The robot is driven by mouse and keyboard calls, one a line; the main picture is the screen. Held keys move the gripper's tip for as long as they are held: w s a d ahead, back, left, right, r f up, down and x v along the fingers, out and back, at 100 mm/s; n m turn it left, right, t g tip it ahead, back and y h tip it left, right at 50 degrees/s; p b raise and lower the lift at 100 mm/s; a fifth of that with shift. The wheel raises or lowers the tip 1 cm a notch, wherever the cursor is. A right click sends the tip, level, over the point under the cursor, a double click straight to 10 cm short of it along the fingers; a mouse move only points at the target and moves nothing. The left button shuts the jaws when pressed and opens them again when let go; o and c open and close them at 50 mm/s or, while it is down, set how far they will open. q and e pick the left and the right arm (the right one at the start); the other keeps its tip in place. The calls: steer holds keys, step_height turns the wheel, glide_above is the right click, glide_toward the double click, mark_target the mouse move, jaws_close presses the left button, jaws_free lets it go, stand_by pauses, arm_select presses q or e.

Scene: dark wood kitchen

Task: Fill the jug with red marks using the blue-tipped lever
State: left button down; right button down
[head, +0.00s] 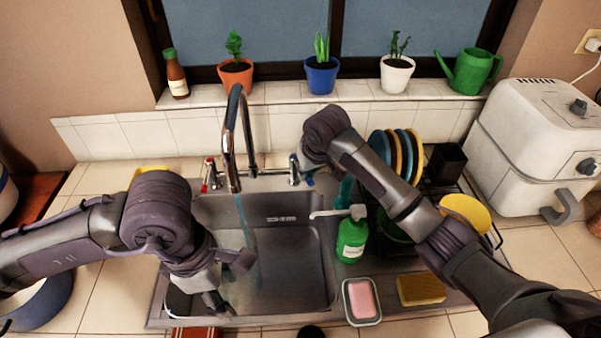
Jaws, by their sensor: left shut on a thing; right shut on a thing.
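The blue-tipped lever (294,170) stands right of the tall chrome faucet (231,140). My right gripper (309,180) is at this lever and shut on it; the wrist hides part of the fingers. A thin blue stream of water (242,215) falls from the spout into the sink. My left gripper (228,285) is low over the left part of the sink, shut on what seems to be the clear jug (232,240). The jug shows only faintly beside the stream, mostly hidden by my wrist. Its marks and water level cannot be made out.
A red-tipped lever (209,175) stands left of the faucet. A dish rack with plates (398,150) is behind my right arm.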

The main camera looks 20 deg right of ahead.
steer(key=shift+w+d+n+y, duration=0.25)
steer(key=shift+d+n, duration=0.2)
steer(key=shift+n, duration=0.2)
steer(key=shift+w+d+n+y, duration=0.1)
steer(key=shift+d+n+y, duration=0.1)
steer(key=shift+d+n, duration=0.4)
steer(key=shift+w+d+n+y, duration=0.25)
steer(key=shift+d+n, duration=0.1)
steer(key=shift+n, duration=0.4)
steer(key=shift+r, duration=0.1)
steer(key=c, duration=1.2)
jaws_free()
steer(key=shift+g, duration=0.3)
steer(key=shift+o, duration=0.2)
steer(key=v, duration=1.2)
steer(key=shift+d, duration=0.1)
